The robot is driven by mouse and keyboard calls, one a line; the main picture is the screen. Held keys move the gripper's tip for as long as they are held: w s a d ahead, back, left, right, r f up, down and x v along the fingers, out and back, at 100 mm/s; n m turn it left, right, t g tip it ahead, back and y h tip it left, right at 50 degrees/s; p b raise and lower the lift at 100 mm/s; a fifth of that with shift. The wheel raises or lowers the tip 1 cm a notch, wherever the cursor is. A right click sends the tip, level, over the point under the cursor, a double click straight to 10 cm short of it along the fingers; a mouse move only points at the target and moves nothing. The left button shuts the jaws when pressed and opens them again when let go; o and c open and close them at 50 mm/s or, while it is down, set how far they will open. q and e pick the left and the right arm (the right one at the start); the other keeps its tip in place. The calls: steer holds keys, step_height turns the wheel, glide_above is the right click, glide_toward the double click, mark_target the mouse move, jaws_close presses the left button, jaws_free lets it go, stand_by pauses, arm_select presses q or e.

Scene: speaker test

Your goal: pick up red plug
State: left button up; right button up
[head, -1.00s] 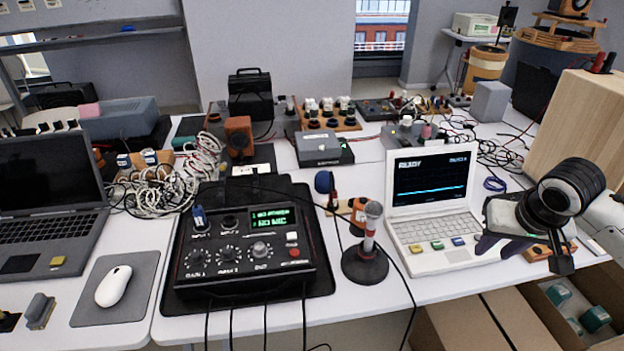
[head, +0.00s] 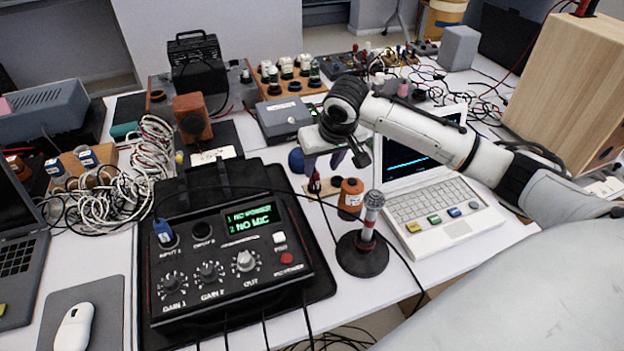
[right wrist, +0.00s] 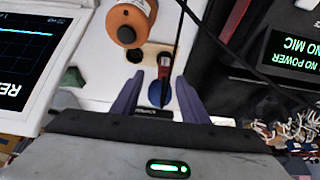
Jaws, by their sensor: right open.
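The red plug (head: 314,184) stands at the wooden block (head: 328,189) between the mixer box and the orange cylinder, partly hard to make out. In the right wrist view the dark red plug (right wrist: 164,65) shows near the fingertips, over the pale wooden block (right wrist: 150,50). My right gripper (head: 325,162) is open with purple fingers, just above and behind the plug in the head view. In the right wrist view its open fingers (right wrist: 160,77) point toward the plug and hold nothing. My left gripper is not in view.
The black mixer box (head: 232,262) shows "NO POWER" and "NO MIC", with a blue plug (head: 163,232) in input 1. An orange cylinder (head: 350,199) and a microphone on a round base (head: 361,253) stand close by. A white laptop (head: 440,207) is to the right. Black cables cross nearby.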

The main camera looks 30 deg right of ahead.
mark_target(316, 174)
steer(key=x, duration=0.5)
steer(key=shift+a+f, duration=0.1)
steer(key=shift+a, duration=0.3)
steer(key=shift+c, duration=0.4)
jaws_close()
